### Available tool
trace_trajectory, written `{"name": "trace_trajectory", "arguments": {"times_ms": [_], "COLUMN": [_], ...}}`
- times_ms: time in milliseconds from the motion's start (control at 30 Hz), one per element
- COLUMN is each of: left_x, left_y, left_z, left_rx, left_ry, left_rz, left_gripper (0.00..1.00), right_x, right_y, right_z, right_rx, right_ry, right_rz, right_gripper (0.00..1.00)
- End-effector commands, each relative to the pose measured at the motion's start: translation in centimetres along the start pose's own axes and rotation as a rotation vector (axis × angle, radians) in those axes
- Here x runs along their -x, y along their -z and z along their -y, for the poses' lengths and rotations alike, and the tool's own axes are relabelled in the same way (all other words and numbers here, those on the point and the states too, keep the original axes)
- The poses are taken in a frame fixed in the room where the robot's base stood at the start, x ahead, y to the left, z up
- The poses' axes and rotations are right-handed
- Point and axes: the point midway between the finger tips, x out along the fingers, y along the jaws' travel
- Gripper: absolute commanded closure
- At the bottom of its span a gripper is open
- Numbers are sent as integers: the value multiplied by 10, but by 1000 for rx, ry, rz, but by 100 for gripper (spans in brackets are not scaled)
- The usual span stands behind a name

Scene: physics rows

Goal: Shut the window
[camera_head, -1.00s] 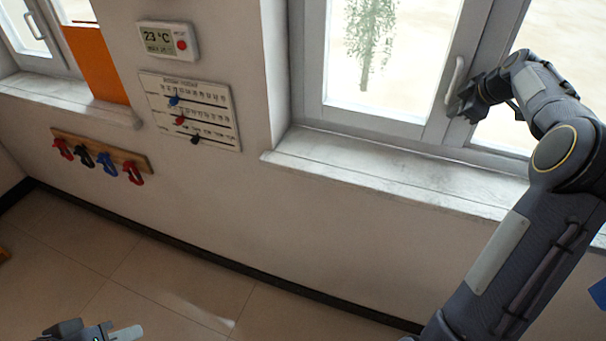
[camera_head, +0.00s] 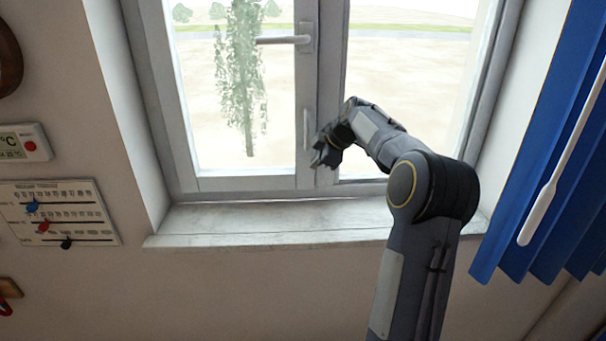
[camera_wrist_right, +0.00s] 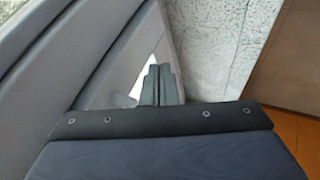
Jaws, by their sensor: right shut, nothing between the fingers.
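The window's left sash (camera_head: 245,184) stands upright in its frame and looks flush or nearly so; I cannot tell if a narrow gap remains. Its lever handle (camera_head: 285,40) points horizontally to the left. A slim vertical pull (camera_head: 306,128) sits lower on the same sash edge. My right gripper (camera_head: 320,158) is shut and empty, in front of the sash's lower right edge, just below and right of the pull; contact is unclear. In the right wrist view the closed fingers (camera_wrist_right: 158,85) point toward the pale window frame. My left gripper is out of view.
The stone sill (camera_head: 250,222) below the window is bare. A blue blind (camera_head: 545,150) with a white wand (camera_head: 540,212) hangs at the right. A thermostat (camera_head: 22,143) and a calendar board (camera_head: 60,213) are on the left wall.

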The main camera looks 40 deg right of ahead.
Motion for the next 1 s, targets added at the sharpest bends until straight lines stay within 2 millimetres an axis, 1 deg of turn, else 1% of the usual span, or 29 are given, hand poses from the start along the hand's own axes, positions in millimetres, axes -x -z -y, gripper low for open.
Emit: {"name": "trace_trajectory", "arguments": {"times_ms": [33,300,433,600,867,967,1000], "left_x": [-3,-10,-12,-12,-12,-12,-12], "left_y": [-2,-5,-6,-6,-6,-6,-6], "left_z": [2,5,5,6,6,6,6], "left_rx": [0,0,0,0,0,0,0], "left_ry": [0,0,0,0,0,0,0], "left_rz": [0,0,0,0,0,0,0], "left_gripper": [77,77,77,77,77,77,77], "right_x": [11,63,84,96,99,101,103], "right_y": [-2,-2,-2,-2,-2,5,11], "right_z": [-1,1,2,3,3,10,18], "right_rx": [0,-1,-2,-3,-3,-24,-47], "right_ry": [-6,-2,-1,4,5,10,16], "right_rz": [1,3,4,4,4,-1,-6], "right_gripper": [100,100,100,100,100,100,100]}}
